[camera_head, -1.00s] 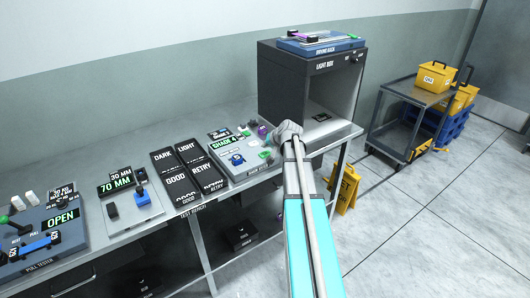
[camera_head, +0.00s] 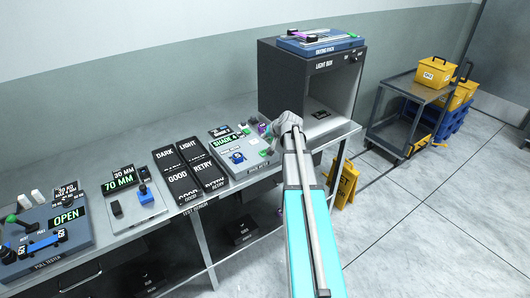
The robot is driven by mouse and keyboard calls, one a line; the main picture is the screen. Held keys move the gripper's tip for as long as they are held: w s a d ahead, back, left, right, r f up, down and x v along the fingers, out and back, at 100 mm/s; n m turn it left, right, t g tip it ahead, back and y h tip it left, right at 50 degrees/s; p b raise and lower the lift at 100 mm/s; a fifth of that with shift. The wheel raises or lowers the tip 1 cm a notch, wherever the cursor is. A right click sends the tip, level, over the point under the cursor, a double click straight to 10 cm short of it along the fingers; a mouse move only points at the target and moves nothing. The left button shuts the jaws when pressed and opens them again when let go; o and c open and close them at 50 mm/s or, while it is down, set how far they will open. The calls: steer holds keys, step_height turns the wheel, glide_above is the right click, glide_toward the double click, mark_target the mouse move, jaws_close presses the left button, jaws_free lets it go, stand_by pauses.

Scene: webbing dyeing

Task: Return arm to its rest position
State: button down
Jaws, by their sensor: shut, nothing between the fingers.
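My arm reaches up from the bottom edge, right of centre, as a cyan and grey link ending in a rounded grey joint in front of the bench. I cannot make out my gripper or its fingers; that end of the arm is hidden behind the joint. The shade meter (camera_head: 238,157), with a green-lit display, lies on the bench just left of the joint. The joint covers part of the area between the meter and the light box (camera_head: 313,87).
The test bench (camera_head: 128,232) runs along the wall with a pull tester (camera_head: 45,243) reading OPEN, a 70 MM gauge (camera_head: 133,208) and dark label plates (camera_head: 188,174). A grey cart (camera_head: 412,85) stands right.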

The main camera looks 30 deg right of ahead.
stand_by(0.4)
steer(key=s+a+f+n+g+y, duration=0.15)
steer(key=s+a, duration=0.25)
steer(key=a, duration=0.6)
steer(key=s+a+f+n+g+h, duration=0.1)
steer(key=s+a+f+n+g, duration=0.15)
steer(key=a, duration=0.65)
steer(key=s+a+f+n+g+h, duration=0.1)
steer(key=s+a+n+g, duration=0.2)
steer(key=s+a, duration=1.2)
steer(key=shift+s+f+g+h, duration=0.3)
steer(key=shift+g+h, duration=0.05)
steer(key=shift+g, duration=0.75)
